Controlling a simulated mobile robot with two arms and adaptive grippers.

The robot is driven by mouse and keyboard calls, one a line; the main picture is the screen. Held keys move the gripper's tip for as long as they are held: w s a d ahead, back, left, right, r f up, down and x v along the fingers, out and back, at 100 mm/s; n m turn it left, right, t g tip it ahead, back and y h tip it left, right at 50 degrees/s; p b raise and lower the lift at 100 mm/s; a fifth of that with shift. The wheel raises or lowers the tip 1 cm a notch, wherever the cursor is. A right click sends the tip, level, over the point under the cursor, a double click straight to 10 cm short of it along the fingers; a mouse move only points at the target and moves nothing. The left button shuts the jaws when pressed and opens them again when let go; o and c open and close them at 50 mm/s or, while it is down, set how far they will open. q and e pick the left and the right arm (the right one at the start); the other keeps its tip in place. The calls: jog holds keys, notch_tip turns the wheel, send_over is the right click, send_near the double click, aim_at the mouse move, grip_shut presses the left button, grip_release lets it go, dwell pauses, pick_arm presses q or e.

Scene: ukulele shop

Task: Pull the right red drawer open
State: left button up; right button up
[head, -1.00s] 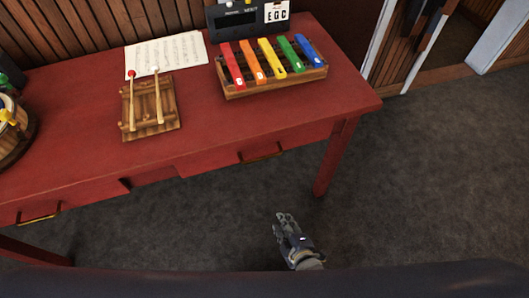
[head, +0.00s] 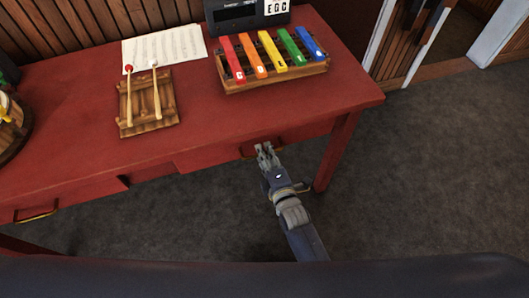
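My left gripper is not in view.
On the red tabletop (head: 200,115) are a colourful xylophone (head: 275,85), a wooden rack with two mallets (head: 163,115), sheet music (head: 185,45) and a dark device (head: 232,20). A table leg (head: 335,155) stands right of my gripper. The dark floor (head: 430,180) is clear.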

jog(key=shift+w+a+f, duration=0.15)
jog(key=shift+w+a, duration=0.05)
jog(key=shift+w, duration=0.35)
grip_shut()
